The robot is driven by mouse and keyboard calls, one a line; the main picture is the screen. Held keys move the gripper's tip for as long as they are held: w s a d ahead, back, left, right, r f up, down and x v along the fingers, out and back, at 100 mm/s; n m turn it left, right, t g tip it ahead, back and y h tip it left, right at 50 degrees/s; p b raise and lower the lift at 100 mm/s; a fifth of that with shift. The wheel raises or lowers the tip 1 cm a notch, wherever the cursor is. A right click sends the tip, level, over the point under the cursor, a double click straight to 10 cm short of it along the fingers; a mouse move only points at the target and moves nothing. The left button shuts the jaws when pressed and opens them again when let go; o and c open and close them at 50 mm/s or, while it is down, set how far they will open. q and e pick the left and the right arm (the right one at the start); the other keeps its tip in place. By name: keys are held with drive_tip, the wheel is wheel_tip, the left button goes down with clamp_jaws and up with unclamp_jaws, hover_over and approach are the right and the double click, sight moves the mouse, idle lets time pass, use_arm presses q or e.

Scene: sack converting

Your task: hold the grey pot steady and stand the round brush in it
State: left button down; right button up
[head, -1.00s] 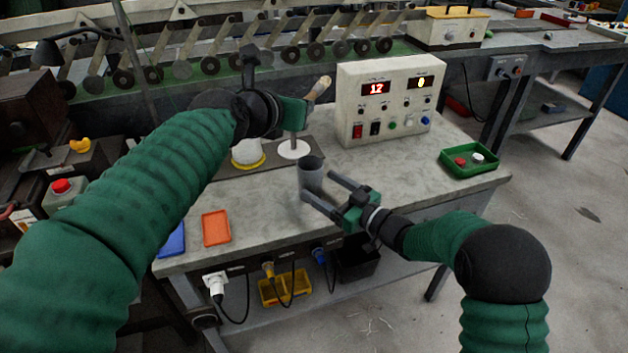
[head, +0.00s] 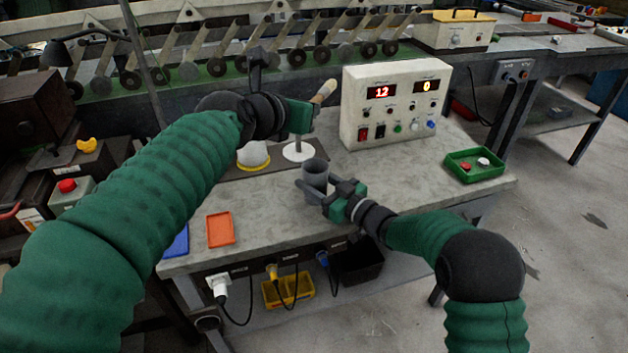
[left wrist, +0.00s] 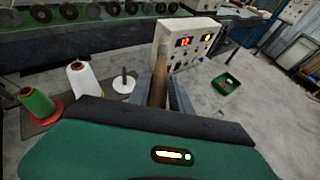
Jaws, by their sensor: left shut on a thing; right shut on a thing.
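The grey pot (head: 316,170) stands upright on the worktop (head: 270,212) near its front middle. My right gripper (head: 321,189) is shut on the pot's sides from the front right. My left gripper (head: 311,106) is shut on the round brush, held above the worktop, behind the pot. The brush's pale wooden handle (head: 325,91) sticks up to the right of the gripper. In the left wrist view the brown handle (left wrist: 158,82) rises between the fingers. The brush's bristles are hidden in both views.
A control box (head: 395,105) stands behind the pot. A white disc with a post (head: 298,152) and a yellow-based white cone (head: 253,156) are at the back. A green tray (head: 474,166) is right, an orange tray (head: 221,230) front left.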

use_arm(q)
drive_tip(key=c, duration=1.1)
unclamp_jaws()
drive_tip(key=v, duration=1.1)
drive_tip(key=shift+s+a, duration=0.15)
drive_tip(key=shift+s, duration=0.25)
